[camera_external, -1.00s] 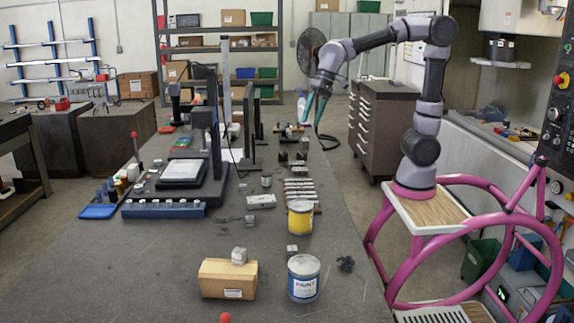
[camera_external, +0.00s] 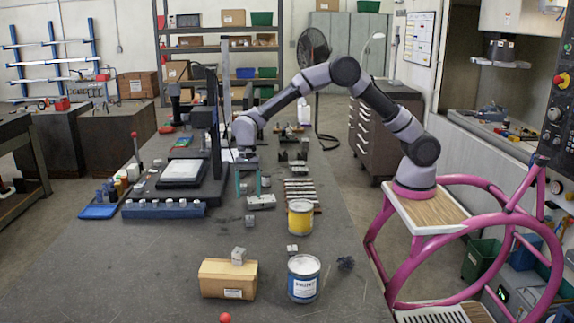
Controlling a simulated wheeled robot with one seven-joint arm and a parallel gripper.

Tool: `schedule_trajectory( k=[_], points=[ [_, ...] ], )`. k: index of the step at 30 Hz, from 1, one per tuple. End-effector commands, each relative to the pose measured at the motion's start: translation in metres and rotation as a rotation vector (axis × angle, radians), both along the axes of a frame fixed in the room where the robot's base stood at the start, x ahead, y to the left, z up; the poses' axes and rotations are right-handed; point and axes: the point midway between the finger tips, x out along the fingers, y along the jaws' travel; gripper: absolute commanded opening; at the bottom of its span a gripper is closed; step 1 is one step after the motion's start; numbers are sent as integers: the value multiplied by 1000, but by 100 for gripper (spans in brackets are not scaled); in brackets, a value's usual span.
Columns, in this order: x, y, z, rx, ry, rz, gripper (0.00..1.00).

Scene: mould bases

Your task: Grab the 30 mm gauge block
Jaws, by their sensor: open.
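My gripper (camera_external: 248,193) is open, its two teal fingers pointing down over the middle of the bench, beside the black stand. Several small grey metal blocks are in view. One block (camera_external: 250,220) stands on the bench just in front of the fingers, and another (camera_external: 266,182) is just right of them. One sits on a cardboard box (camera_external: 228,280), and one block (camera_external: 292,249) is beside the paint cans. Their size marks are too small to read, so I cannot tell which is the 30 mm gauge block. Nothing clearly shows held between the fingers.
A flat grey piece (camera_external: 262,202) lies right of the fingers. A yellow can (camera_external: 300,218) and a blue-labelled paint can (camera_external: 303,280) stand at the right. A black stand (camera_external: 214,150) rises close on the left. The bench left of the box is clear.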

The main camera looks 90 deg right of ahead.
Motion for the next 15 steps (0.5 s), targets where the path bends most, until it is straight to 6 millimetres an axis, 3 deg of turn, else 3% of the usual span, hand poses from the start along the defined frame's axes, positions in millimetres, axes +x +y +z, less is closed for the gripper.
schedule_trajectory(
  k=[3, 11, 15],
  points=[
    [-1, 6, -19, 0, 1, 3, 72],
    [-1, 13, -40, -1, 0, 2, 72],
    [-2, 21, -60, -1, 1, 3, 72]
  ],
)
